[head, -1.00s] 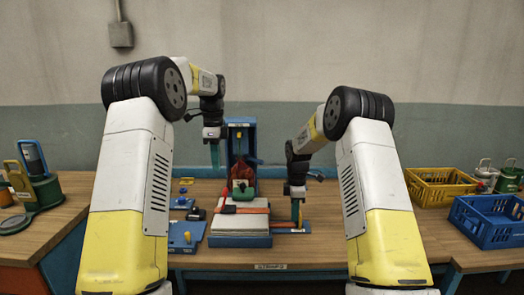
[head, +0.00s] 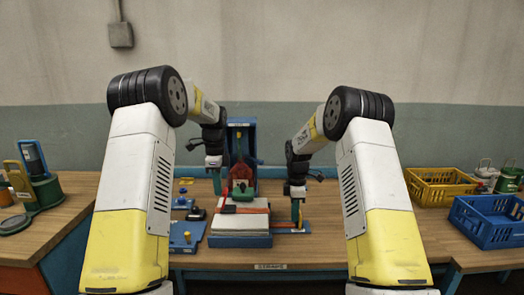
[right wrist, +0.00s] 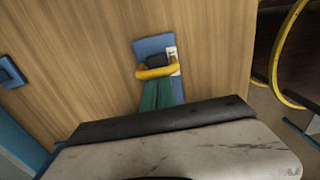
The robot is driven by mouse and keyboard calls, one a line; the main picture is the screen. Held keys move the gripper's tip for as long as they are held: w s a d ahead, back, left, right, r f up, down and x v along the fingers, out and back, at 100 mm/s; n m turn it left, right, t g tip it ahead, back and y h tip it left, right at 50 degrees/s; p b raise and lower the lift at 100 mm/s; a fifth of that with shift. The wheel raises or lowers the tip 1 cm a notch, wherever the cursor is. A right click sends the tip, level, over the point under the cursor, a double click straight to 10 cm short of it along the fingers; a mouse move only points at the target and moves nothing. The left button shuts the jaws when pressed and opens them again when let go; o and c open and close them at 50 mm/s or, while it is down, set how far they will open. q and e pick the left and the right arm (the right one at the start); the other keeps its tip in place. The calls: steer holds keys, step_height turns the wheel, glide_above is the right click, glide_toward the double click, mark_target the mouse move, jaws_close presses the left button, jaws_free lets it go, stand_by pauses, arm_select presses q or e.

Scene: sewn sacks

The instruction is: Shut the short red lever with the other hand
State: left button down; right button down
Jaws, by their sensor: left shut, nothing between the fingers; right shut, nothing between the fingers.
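A blue stand (head: 242,135) holds a red sack (head: 242,172) above a pale stack on a blue base (head: 240,241). A thin red piece (head: 225,194) stands at the left of the stack; whether it is the short red lever I cannot tell. My left gripper (head: 217,186) is shut and empty, its green fingers pointing down left of the sack. My right gripper (head: 296,214) is shut and empty, low over a small blue plate (head: 303,229) right of the base. In the right wrist view its green fingers (right wrist: 162,95) reach a yellow loop (right wrist: 156,72).
Blue fixtures (head: 186,234) lie left of the base. A yellow crate (head: 440,187) and a blue crate (head: 490,222) stand at the right. A green device (head: 42,190) stands on the left bench. Bare wooden table lies between my right gripper and the crates.

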arm_select(q)
steer(key=shift+d, duration=0.15)
arm_select(e)
steer(key=shift+d, duration=0.15)
arm_select(q)
steer(key=shift+d, duration=1.75)
steer(key=shift+f, duration=0.15)
steer(key=shift+d+f, duration=0.95)
steer(key=shift+f, duration=0.3)
step_height(320, 180, up, 9)
arm_select(e)
steer(key=c, duration=1.4)
jaws_free()
